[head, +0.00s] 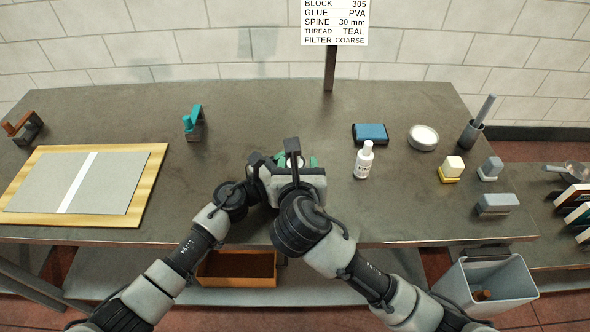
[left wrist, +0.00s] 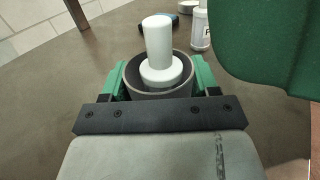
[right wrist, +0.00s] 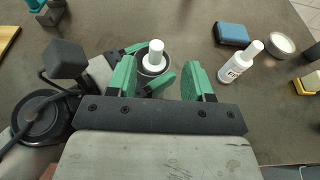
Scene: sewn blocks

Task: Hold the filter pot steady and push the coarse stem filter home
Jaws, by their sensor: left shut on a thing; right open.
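The filter pot (left wrist: 131,80) is a round dark grey cup, standing between the green fingers of my left gripper (left wrist: 160,80), which is shut on it. The coarse stem filter (left wrist: 158,42) is white, with a narrow upright stem above a wider collar, and stands inside the pot. Its lower end is hidden, so its depth cannot be told. The right wrist view shows the pot (right wrist: 167,66) and filter (right wrist: 153,52) just beyond my open right gripper (right wrist: 160,82), with nothing between its fingers. In the head view my grippers mostly hide the pot.
A white glue bottle (head: 364,160) stands to the right of the pot, near a blue pad (head: 370,133) and a round tin (head: 423,137). A teal-topped clip (head: 193,122) and a wooden board (head: 155,180) are to the left.

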